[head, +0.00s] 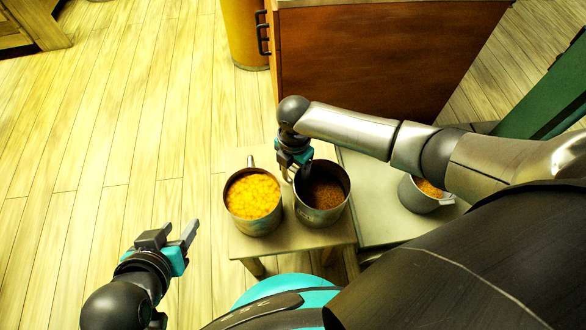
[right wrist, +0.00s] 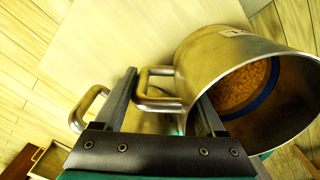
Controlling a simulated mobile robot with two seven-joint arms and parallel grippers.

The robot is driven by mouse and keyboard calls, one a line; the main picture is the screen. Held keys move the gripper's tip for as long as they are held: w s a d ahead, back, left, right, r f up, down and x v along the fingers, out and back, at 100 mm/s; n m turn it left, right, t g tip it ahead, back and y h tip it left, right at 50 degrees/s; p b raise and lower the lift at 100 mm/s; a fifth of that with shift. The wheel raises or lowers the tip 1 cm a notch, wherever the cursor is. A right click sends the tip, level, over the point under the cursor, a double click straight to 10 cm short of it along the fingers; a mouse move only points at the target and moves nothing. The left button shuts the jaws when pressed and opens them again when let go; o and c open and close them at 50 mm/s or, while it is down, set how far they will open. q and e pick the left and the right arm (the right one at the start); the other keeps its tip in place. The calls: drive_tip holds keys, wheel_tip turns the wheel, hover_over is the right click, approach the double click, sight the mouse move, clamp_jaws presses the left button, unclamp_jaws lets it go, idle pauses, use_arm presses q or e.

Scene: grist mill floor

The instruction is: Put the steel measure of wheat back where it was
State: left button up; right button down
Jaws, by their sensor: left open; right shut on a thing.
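The steel measure of wheat (head: 322,214), holding brown grain, is over the right part of a small wooden stool (head: 290,245); I cannot tell whether it touches the top. My right gripper (head: 292,172) is shut on its handle, at its upper left side. In the right wrist view the measure (right wrist: 215,60) shows its grain and a dark blue band inside, with its handle (right wrist: 155,72) between the fingers. My left gripper (head: 178,232) is open and empty, left of the stool above the floor.
A steel measure of yellow grain (head: 253,228) stands close on the left of the stool. A grey pot of orange grain (head: 420,200) stands on a pale surface (head: 365,185) to the right. A wooden cabinet (head: 390,60) and yellow cylinder (head: 243,35) are behind. Floor at left is clear.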

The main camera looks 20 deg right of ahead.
unclamp_jaws()
use_arm(q)
drive_tip(key=shift+d, duration=0.1)
use_arm(e)
drive_tip(key=shift+r, duration=0.2)
drive_tip(key=shift+r+p, duration=0.4)
use_arm(q)
drive_tip(key=s+a+r+g+y+p, duration=0.1)
drive_tip(key=s+a+g+y, duration=0.1)
drive_tip(key=s+a+g, duration=0.15)
use_arm(e)
wheel_tip(320, 180, up, 2)
drive_tip(key=shift+r, duration=0.1)
use_arm(q)
wheel_tip(320, 180, down, 10)
drive_tip(key=s+g+p, duration=0.1)
drive_tip(key=p, duration=0.4)
drive_tip(key=shift+s+a, duration=0.25)
drive_tip(key=shift+a, duration=0.15)
use_arm(e)
wheel_tip(320, 180, up, 9)
use_arm(q)
drive_tip(key=shift+g, duration=0.25)
use_arm(e)
drive_tip(key=shift+d, duration=0.1)
